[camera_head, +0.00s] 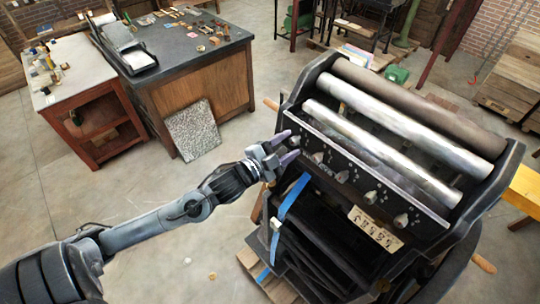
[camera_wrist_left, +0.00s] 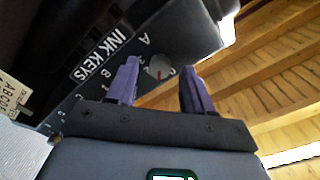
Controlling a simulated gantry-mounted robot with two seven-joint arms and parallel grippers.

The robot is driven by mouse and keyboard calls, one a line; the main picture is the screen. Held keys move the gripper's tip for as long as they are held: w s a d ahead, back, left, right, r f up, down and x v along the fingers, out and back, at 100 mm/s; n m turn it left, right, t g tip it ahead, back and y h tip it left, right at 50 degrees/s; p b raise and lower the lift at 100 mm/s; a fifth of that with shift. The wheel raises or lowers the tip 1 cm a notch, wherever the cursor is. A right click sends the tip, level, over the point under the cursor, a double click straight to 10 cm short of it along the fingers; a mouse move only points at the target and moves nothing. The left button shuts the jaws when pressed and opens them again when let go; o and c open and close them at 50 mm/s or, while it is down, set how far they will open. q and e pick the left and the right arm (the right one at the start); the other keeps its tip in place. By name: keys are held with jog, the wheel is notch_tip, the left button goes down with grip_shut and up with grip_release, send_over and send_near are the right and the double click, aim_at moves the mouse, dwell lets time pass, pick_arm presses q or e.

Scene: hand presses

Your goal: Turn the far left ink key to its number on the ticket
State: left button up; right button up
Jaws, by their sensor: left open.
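The press's ink keys are pale knobs in a row along its front rail. The far left ink key (camera_head: 296,141) is at the rail's left end, just beyond my left gripper (camera_head: 286,148). My left gripper is open, with its two purple fingers pointing at the rail. In the left wrist view, a round key with a red mark (camera_wrist_left: 159,72) shows between the fingers (camera_wrist_left: 162,85), close to the letter A. I cannot tell whether the fingers touch it. The ticket (camera_head: 376,230) hangs at the press's lower front; its digits are too small to read surely. My right gripper is out of view.
The press (camera_head: 330,122) has large metal rollers (camera_head: 385,150) behind the rail. A blue strap (camera_head: 290,198) hangs below the keys. A dark-topped workbench (camera_head: 185,50) stands at the upper left.

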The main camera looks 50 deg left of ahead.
pick_arm(q)
jog(key=s, duration=1)
jog(key=shift+b, duration=0.35)
jog(key=shift+s+a+r, duration=0.1)
jog(key=shift+r, duration=0.05)
